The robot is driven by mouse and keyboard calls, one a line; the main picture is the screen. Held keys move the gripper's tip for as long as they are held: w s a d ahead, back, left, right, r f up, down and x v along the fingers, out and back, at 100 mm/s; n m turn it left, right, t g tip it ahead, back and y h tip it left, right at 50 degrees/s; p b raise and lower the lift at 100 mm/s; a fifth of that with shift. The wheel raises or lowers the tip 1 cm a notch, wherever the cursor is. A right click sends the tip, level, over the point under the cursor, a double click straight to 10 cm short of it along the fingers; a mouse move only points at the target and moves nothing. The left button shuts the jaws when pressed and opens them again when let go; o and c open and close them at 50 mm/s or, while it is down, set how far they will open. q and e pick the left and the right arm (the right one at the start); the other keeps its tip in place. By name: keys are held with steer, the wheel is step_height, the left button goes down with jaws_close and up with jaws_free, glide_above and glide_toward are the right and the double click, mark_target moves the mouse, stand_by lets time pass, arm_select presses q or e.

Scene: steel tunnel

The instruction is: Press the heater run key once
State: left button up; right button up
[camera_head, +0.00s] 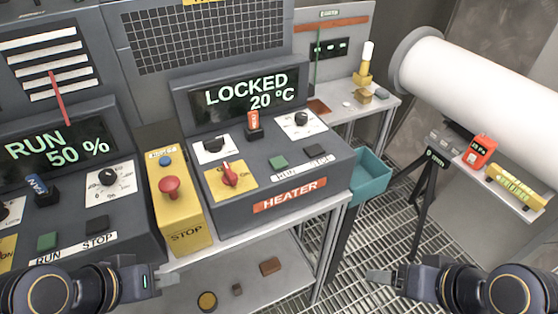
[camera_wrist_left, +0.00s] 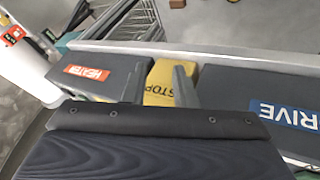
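The heater console (camera_head: 265,195) stands in the middle of the head view, and its display (camera_head: 248,97) reads LOCKED, 20 °C. On its sloped face the green run key (camera_head: 278,162) sits left of a dark stop key (camera_head: 314,151). A red rotary switch (camera_head: 231,174) on a yellow plate is to their left, and a red-tagged part (camera_head: 253,122) stands above. My left gripper (camera_head: 172,283) is low, in front of the consoles and touching nothing visible. Its fingers are apart and empty in the left wrist view (camera_wrist_left: 158,88). My right gripper (camera_head: 380,277) is low right; its finger gap is unclear.
A yellow box with a red stop button (camera_head: 169,187) stands left of the heater. The drive console (camera_head: 75,190) is farther left, showing RUN 50 %. A teal bin (camera_head: 370,178) is at the heater's right. A lower shelf (camera_head: 255,286) holds small parts.

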arm_select(q)
jaws_close()
stand_by(1.4)
